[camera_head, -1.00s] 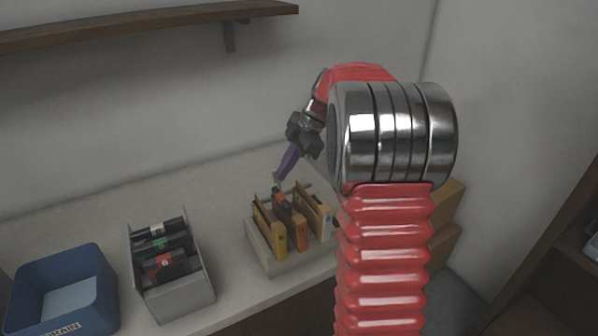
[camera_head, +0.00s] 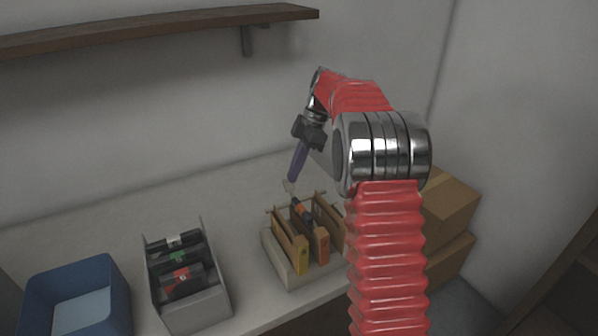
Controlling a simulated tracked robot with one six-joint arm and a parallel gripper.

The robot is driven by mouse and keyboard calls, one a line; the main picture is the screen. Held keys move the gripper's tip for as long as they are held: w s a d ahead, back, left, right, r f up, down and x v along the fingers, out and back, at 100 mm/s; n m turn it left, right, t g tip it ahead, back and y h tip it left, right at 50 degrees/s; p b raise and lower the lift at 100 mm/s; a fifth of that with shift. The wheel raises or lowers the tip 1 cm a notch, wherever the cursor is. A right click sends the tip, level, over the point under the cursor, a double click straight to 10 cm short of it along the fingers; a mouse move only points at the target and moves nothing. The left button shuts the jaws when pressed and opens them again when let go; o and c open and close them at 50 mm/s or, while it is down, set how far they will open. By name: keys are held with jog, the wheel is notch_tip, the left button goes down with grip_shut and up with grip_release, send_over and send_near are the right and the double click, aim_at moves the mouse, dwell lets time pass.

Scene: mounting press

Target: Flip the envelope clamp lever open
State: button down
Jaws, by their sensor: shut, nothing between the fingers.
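A pale block-like holder (camera_head: 285,267) stands on the counter, with upright wooden pieces in it. One has a yellow end (camera_head: 301,262) and one an orange end (camera_head: 322,250). A dark bar with an orange part (camera_head: 301,210) shows at the back of the middle piece. I cannot tell which part is the envelope clamp lever. My gripper (camera_head: 289,184) has purple fingers, points down and is shut and empty. Its tips are just above and behind the dark bar in the picture; whether they touch it I cannot tell. My red arm hides the holder's right end.
A grey box (camera_head: 197,309) with dark labelled items and a blue bin (camera_head: 122,297) stand to the left. Cardboard boxes (camera_head: 455,208) are stacked to the right behind my arm. A wooden shelf (camera_head: 150,30) is on the wall above. The counter (camera_head: 110,225) behind the boxes is clear.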

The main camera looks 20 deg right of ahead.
jog(key=shift+w+a+f, duration=0.2)
jog(key=shift+w+f, duration=0.2)
jog(key=shift+w, duration=0.15)
jog(key=shift+w+a+f, duration=0.1)
jog(key=shift+w, duration=0.05)
jog(key=shift+a+f, duration=0.1)
jog(key=shift+a, duration=0.05)
jog(key=shift+s+r, duration=0.35)
jog(key=shift+r, duration=0.3)
jog(key=w+v, duration=0.1)
jog(key=v, duration=1)
jog(key=shift+r, duration=0.35)
